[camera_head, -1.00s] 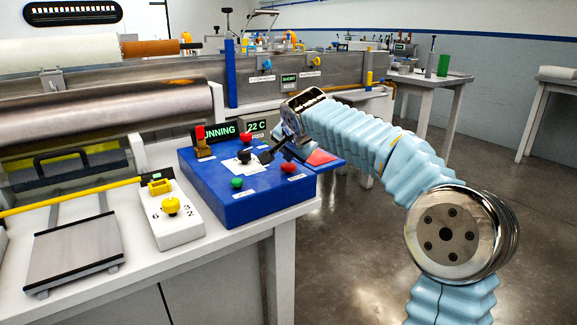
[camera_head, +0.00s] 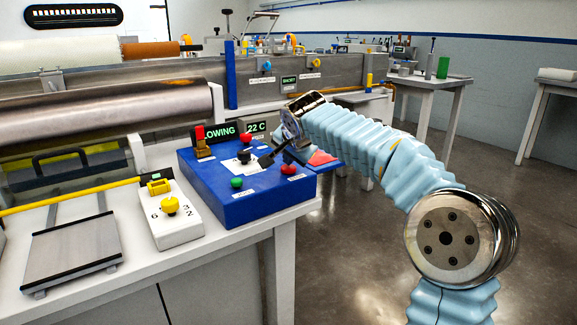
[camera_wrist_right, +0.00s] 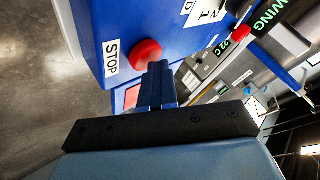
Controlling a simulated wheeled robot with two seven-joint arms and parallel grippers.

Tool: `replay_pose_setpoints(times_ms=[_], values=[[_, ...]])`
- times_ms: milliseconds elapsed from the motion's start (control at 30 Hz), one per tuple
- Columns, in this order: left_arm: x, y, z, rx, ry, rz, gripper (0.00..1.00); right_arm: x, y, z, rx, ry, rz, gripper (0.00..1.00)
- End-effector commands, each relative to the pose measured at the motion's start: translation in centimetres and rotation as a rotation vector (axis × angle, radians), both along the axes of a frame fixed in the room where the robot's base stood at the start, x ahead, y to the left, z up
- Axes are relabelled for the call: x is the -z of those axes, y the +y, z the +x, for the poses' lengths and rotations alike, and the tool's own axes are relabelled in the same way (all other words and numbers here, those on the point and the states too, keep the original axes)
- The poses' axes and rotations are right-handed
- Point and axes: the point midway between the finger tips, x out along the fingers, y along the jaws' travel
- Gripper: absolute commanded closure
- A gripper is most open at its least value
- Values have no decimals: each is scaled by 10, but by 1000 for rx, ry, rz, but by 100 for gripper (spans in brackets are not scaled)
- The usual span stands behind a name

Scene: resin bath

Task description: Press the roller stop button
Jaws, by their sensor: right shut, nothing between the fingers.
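The blue control box (camera_head: 245,207) stands on the white bench corner. Its red stop button (camera_head: 288,170) is near the right front edge. In the right wrist view the button (camera_wrist_right: 147,53) sits beside a label reading STOP. My right gripper (camera_head: 288,160) is shut and empty, pointing down at this button. In the right wrist view its fingertips (camera_wrist_right: 159,70) overlap the button's edge and appear to touch it. My left gripper is not in view.
The box also has a green button (camera_head: 237,183), a black knob (camera_head: 243,156) and another red button (camera_head: 246,138). A white box with a yellow knob (camera_head: 170,205) stands to the left. The metal roller (camera_head: 110,113) lies behind. Open floor is at right.

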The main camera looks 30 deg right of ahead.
Motion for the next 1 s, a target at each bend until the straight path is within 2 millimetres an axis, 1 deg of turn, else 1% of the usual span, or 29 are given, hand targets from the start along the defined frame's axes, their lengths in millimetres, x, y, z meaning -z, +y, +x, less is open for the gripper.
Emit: replay_pose_setpoints(times_ms=[167, 500, 867, 1000], values=[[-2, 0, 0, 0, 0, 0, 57, 0, 0, 0, 1, 3, 1, 100], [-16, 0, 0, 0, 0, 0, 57, -18, 0, 0, 1, 2, 0, 100], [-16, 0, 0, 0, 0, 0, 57, -19, 0, 0, 0, 1, 0, 100], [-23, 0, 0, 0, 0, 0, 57, -28, 0, 0, 0, 1, 0, 100]])
